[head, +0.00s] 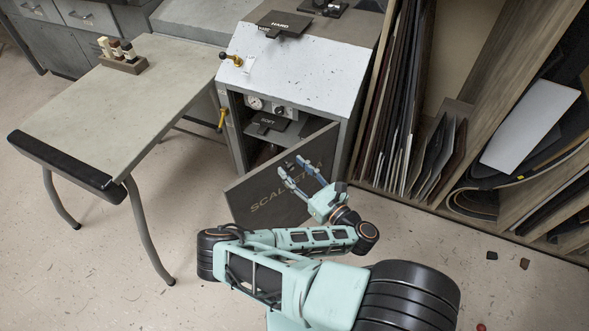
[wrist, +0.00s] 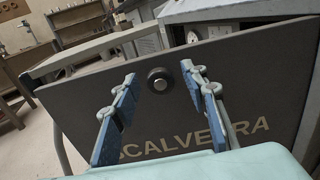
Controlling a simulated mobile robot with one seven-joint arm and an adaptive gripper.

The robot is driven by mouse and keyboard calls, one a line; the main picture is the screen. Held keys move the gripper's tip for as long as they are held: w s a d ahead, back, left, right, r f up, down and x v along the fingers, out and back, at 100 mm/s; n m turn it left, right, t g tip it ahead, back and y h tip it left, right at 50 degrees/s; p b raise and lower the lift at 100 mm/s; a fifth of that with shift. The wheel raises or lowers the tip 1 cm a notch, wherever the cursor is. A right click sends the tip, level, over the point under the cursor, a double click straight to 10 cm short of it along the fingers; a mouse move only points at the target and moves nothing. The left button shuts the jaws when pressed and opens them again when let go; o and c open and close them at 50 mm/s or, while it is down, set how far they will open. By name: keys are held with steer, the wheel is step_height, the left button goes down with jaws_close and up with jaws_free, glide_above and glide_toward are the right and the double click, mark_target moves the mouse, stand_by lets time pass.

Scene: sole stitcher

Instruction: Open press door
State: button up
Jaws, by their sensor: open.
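The press (head: 292,67) is a grey cabinet with a sloped, speckled top. Its dark door (head: 262,196), lettered in pale capitals, stands swung out from the front, and the interior shows above and behind it. The door also fills much of the wrist view (wrist: 255,75). A round black knob (wrist: 160,79) with a light centre sits near the door's upper middle in the wrist view. My gripper (head: 292,164) is open and empty in front of the door's outer face. In the wrist view its fingers (wrist: 158,75) lie either side of the knob; contact cannot be told.
Inside the press are a gauge (head: 255,103) and a plate marked SOFT (head: 268,124). Upright sheets (head: 403,95) fill the rack at right.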

step_height(320, 180, up, 10)
stand_by(0.5)
steer(key=shift+c, duration=0.5)
